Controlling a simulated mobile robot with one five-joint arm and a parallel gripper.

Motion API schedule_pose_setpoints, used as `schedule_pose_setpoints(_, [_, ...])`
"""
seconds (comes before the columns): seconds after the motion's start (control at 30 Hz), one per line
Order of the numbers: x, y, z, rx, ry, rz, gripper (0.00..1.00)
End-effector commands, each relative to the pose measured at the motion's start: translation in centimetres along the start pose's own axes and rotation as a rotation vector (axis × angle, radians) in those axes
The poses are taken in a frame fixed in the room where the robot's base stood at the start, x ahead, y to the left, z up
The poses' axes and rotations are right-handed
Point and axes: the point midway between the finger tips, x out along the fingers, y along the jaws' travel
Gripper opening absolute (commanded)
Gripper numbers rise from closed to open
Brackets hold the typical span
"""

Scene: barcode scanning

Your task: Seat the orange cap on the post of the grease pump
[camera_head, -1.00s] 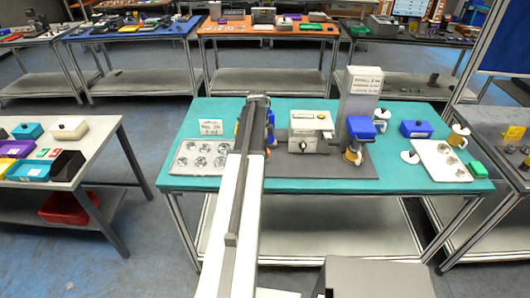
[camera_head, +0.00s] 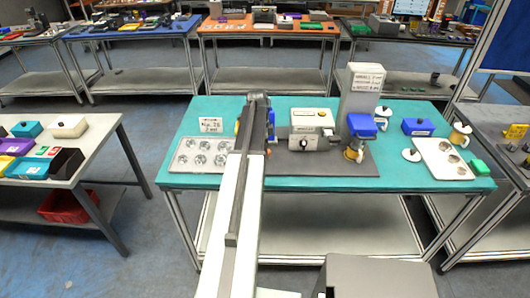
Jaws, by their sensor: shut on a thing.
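My arm reaches forward over the teal table, and its dark far end (camera_head: 257,102) is near the back of the table. The fingers of my gripper are hidden behind the arm, so I cannot see what they hold. I cannot make out a separate orange cap. Small blue and orange parts show at both sides of the arm, mostly hidden by it. A machine with a blue head (camera_head: 362,126) and a yellowish part (camera_head: 354,152) below it stands right of centre; I cannot tell whether it is the grease pump. No post can be made out.
A tray with round pockets (camera_head: 203,155) lies left. A blue box (camera_head: 417,127), a white tray (camera_head: 443,172) and a green block (camera_head: 481,168) are right.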

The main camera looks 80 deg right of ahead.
Motion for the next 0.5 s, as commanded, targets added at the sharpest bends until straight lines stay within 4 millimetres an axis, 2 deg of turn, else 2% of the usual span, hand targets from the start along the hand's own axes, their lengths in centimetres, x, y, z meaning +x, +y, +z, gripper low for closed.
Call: schedule_pose_setpoints(0.5, [0.64, 0.0, 0.03, 0.001, 0.0, 0.0, 0.0])
